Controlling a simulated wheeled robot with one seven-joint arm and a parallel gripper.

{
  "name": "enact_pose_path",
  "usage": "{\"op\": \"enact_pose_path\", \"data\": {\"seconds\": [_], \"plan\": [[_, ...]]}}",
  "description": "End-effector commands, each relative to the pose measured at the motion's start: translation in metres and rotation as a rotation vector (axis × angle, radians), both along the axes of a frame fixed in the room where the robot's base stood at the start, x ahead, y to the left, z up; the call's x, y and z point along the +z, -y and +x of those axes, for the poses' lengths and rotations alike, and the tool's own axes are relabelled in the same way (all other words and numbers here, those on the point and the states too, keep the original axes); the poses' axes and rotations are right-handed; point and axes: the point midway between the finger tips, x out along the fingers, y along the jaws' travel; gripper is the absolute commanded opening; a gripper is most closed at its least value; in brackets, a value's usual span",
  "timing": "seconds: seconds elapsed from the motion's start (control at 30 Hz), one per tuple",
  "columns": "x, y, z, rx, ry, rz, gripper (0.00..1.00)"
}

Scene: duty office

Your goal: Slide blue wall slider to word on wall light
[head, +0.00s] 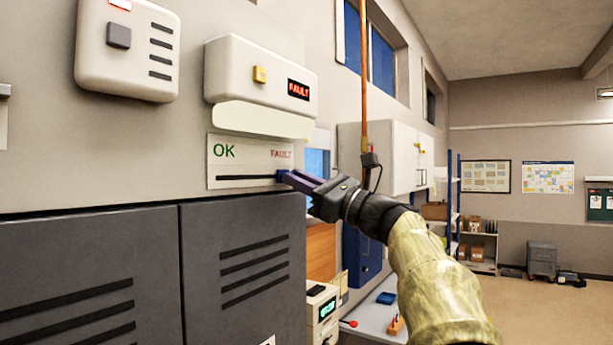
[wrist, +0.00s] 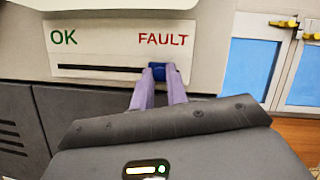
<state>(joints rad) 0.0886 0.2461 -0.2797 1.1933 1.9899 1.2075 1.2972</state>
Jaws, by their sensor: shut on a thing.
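The blue slider (wrist: 157,72) sits at the right end of a dark slot (wrist: 100,69) in a white wall panel (head: 220,173), below the red word FAULT (wrist: 163,39). The green word OK (head: 224,151) is at the left of the panel, and it also shows in the wrist view (wrist: 63,38). A white wall light (head: 230,75) is fixed above the panel, with a small display (head: 298,89) reading FAULT in red and a yellow square button (head: 260,74). My gripper (wrist: 158,82) has its purple fingers shut on the blue slider, partly hiding it.
Grey lockers (head: 90,280) stand below the panel, with a dark top edge. Another white wall box (head: 128,50) is at upper left. An orange pipe (head: 364,75) runs down behind my gripper. White cabinets (head: 385,158) are on the right. Open floor lies farther right.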

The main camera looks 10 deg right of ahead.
Motion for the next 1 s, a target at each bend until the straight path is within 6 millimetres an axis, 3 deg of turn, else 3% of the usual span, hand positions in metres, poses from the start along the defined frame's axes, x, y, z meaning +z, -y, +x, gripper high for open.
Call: {"op": "enact_pose_path", "data": {"seconds": [0.4,0.43,0.53,1.0], "plan": [[0.0011,-0.0022,0.0030,0.010,0.002,0.005,0.00],[0.0012,-0.0022,0.0030,0.010,0.002,0.005,0.19],[0.0010,-0.0022,0.0029,0.011,0.002,0.004,0.38],[-0.0071,0.0068,-0.0043,0.010,0.002,0.002,0.38]]}}
